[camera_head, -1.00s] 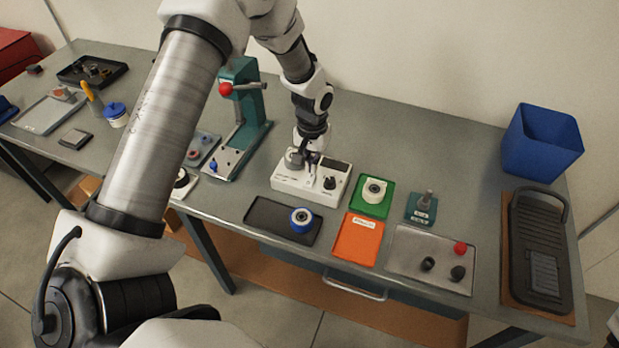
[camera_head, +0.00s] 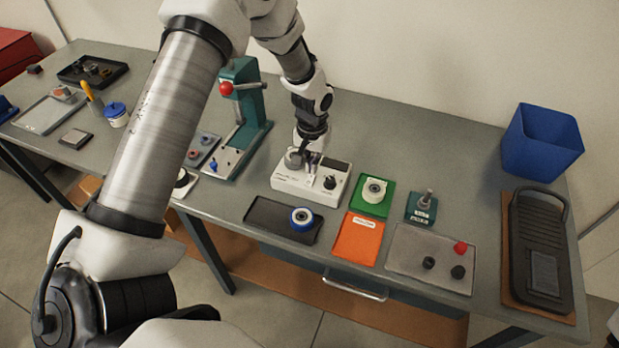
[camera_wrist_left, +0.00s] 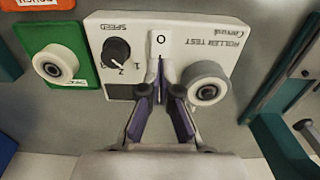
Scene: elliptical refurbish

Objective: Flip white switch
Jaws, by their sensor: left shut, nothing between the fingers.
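The white roller test box (camera_head: 290,182) stands on the bench, with a black speed knob (camera_head: 329,182). In the left wrist view its face (camera_wrist_left: 200,30) shows the knob (camera_wrist_left: 116,51), a round roller (camera_wrist_left: 208,82) and a white switch plate marked 0 (camera_wrist_left: 160,42). My left gripper (camera_head: 312,160) is over the box. In the left wrist view its fingertips (camera_wrist_left: 163,85) are together, empty, at the lower end of the switch plate. The fingers hide part of the switch, and I cannot tell whether they touch it. My right gripper is not in view.
A green tray with a roller (camera_head: 373,190) and an orange tray (camera_head: 358,240) lie right of the box. A black tray (camera_head: 263,221) lies in front. A green press (camera_head: 243,120) stands to the left. A blue bin (camera_head: 541,145) stands at the right.

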